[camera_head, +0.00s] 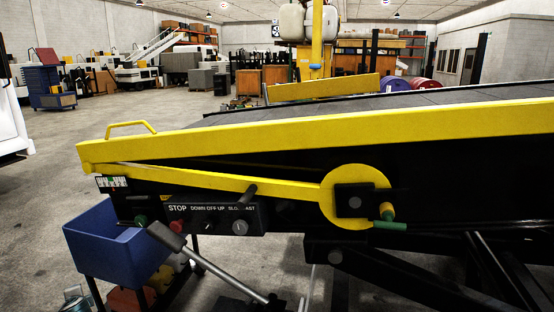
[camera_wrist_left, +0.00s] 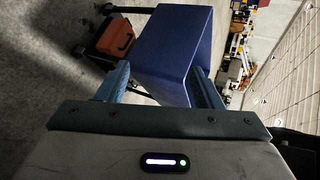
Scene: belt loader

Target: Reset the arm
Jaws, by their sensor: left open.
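In the left wrist view my left gripper (camera_wrist_left: 160,70) is open, its two blue-grey fingers wide apart with nothing seen held between them. A blue bin (camera_wrist_left: 172,50) shows beyond and between the fingers; whether they touch it is hard to tell. The same blue bin (camera_head: 118,240) stands at lower left in the head view, beside the belt loader. On the loader's side a long yellow bar (camera_head: 220,180) runs to a round yellow disc (camera_head: 337,180) with a dark square hub. Neither of my grippers can be made out in the head view.
The belt loader's yellow side rail (camera_head: 330,132) crosses the head view, with a yellow handle (camera_head: 130,128) at its left end. Below is a control panel (camera_head: 215,216) with a red stop button. A red-orange box (camera_wrist_left: 115,38) lies near the bin. Open floor lies behind left.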

